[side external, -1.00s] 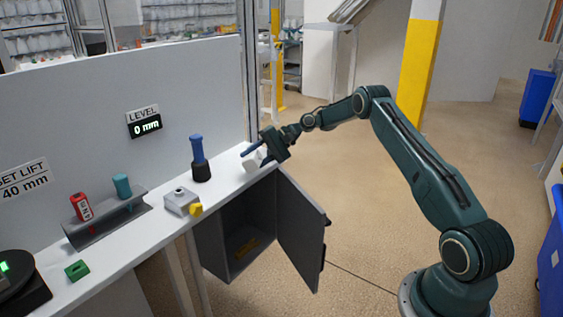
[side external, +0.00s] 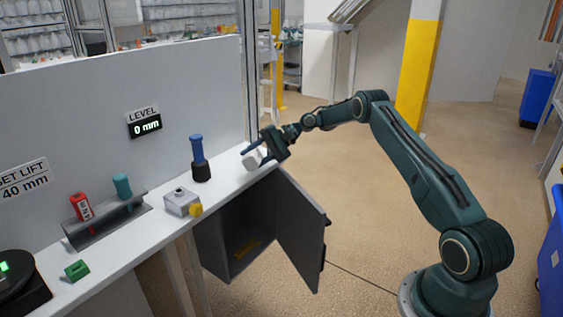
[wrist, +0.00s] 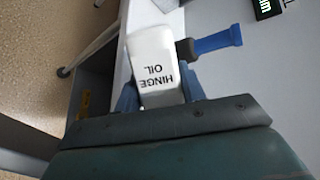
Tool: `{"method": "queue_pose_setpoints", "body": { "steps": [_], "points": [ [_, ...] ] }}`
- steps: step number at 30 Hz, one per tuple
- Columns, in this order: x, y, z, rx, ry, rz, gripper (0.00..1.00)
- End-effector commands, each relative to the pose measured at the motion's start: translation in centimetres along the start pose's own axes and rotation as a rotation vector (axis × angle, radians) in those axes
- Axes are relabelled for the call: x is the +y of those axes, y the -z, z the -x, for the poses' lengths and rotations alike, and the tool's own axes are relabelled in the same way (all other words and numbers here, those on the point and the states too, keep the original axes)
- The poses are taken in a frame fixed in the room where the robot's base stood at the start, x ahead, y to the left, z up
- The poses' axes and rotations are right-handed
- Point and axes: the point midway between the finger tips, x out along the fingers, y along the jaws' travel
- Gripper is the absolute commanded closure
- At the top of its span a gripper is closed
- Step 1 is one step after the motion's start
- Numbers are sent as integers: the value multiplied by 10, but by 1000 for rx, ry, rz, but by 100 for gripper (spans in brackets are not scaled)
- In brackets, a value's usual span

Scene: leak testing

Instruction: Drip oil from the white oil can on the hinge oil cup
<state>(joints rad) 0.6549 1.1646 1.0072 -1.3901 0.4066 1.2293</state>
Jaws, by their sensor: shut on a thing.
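The white oil can (side external: 252,160), a small block-like bottle, is in my gripper (side external: 259,153) at the far right end of the bench, above the open cabinet. In the wrist view, the can (wrist: 152,62) has "HINGE OIL" on the face towards the camera and sits between the blue fingers of my gripper (wrist: 157,92). It looks tilted in the side view; its spout cannot be made out. I cannot pick out the hinge oil cup. The cabinet door (side external: 301,228) stands open below the gripper.
On the white bench (side external: 140,228) stand a blue-handled tool in a black holder (side external: 202,172), a grey box with a yellow knob (side external: 181,203), a rack (side external: 100,224) with red and teal bottles, and a green block (side external: 77,270). A grey panel (side external: 70,110) backs the bench.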

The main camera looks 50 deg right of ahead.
Motion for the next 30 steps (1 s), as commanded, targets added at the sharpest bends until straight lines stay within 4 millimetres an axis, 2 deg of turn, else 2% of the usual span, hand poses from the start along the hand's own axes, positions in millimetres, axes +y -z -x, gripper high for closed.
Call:
{"method": "queue_pose_setpoints", "body": {
  "steps": [11, 30],
  "points": [
    [-2, -1, 1, 25, -17, 44, 92],
    [-40, -14, 20, 25, -17, 44, 92]
  ]
}}
